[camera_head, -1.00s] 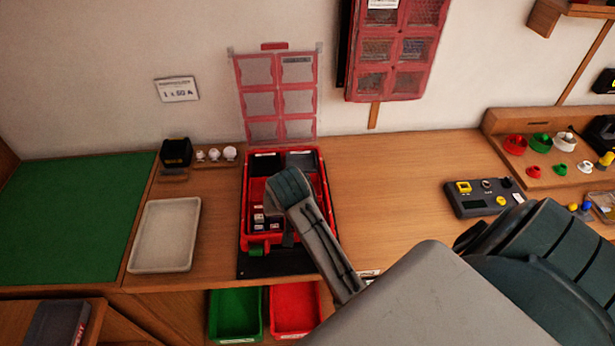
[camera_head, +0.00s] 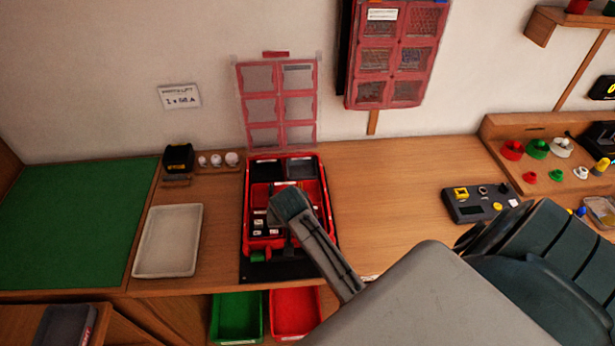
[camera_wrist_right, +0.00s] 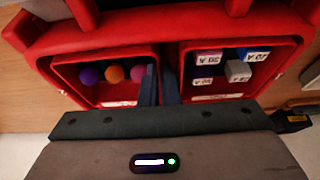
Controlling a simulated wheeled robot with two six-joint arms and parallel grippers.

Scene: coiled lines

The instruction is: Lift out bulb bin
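A red case (camera_head: 248,220) stands on the bench, its latticed lid raised behind it. In the right wrist view, the case (camera_wrist_right: 100,38) holds two red bins side by side. The left bin (camera_wrist_right: 60,72) holds purple, orange and pink round pieces, which look like bulbs. The right bin (camera_wrist_right: 292,60) holds small blocks marked with amp numbers. My right gripper (camera_wrist_right: 159,85) points down between the bins, its two dark fingers close together near the left bin's right wall. Whether they grip that wall I cannot tell. In the head view, my right wrist hides part of the case. My left gripper is out of view.
A pale tray (camera_head: 140,262), a green mat (camera_head: 75,215) and three white round bulbs (camera_head: 216,160) are left of the case. Green (camera_head: 236,315) and red (camera_head: 296,312) bins sit below the bench edge.

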